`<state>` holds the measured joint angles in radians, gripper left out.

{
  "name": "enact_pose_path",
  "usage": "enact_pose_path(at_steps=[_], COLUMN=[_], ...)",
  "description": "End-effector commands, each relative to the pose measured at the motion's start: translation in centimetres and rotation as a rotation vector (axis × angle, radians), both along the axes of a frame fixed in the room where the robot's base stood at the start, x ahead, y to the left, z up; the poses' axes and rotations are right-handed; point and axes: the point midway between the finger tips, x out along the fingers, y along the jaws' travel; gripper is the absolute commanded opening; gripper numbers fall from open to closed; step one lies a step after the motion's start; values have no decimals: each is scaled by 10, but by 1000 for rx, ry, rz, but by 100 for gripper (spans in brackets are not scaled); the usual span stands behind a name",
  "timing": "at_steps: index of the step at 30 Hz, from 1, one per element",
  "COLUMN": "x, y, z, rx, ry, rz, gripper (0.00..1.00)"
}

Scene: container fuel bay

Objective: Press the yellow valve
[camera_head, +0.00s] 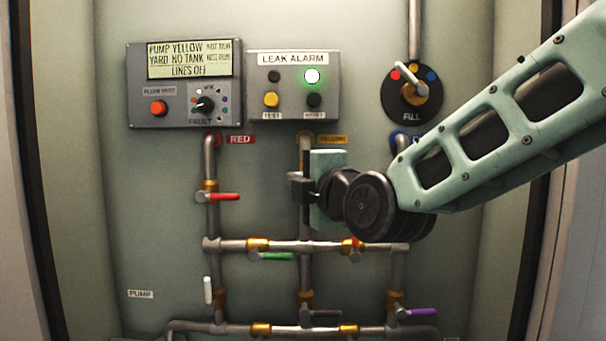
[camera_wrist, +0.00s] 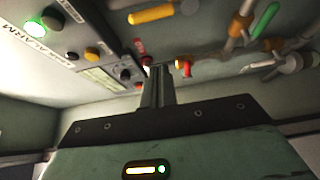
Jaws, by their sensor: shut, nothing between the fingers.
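The yellow valve's handle (camera_wrist: 152,14) shows at the top of the wrist view, lying along a pipe against the wall. In the head view it is hidden behind my gripper and wrist, on the pipe below the YELLOW label (camera_head: 333,139). My gripper (camera_head: 296,187) is shut and empty in front of that pipe. In the wrist view its closed fingers (camera_wrist: 157,72) point up the picture, apart from the yellow handle, which lies above their tips. I cannot tell the gap to the wall.
A red-handled valve (camera_head: 223,196) is to the left, a green one (camera_head: 276,256) below, a purple one (camera_head: 422,312) lower right and a white one (camera_head: 208,291) lower left. The LEAK ALARM panel (camera_head: 293,59), pump display box (camera_head: 140,110) and FILL dial (camera_head: 398,107) are above.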

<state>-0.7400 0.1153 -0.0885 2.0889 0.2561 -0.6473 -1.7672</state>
Motion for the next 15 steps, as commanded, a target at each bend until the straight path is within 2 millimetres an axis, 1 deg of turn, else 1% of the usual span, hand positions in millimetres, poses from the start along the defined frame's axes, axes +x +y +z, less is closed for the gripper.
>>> enact_pose_path(at_steps=[3, 13, 15], x=[20, 74, 74], y=[11, 40, 22], z=[4, 3, 5], rx=[-2, -1, -2], ry=[1, 2, 1], rz=[-1, 0, -5], gripper=[0, 0, 0])
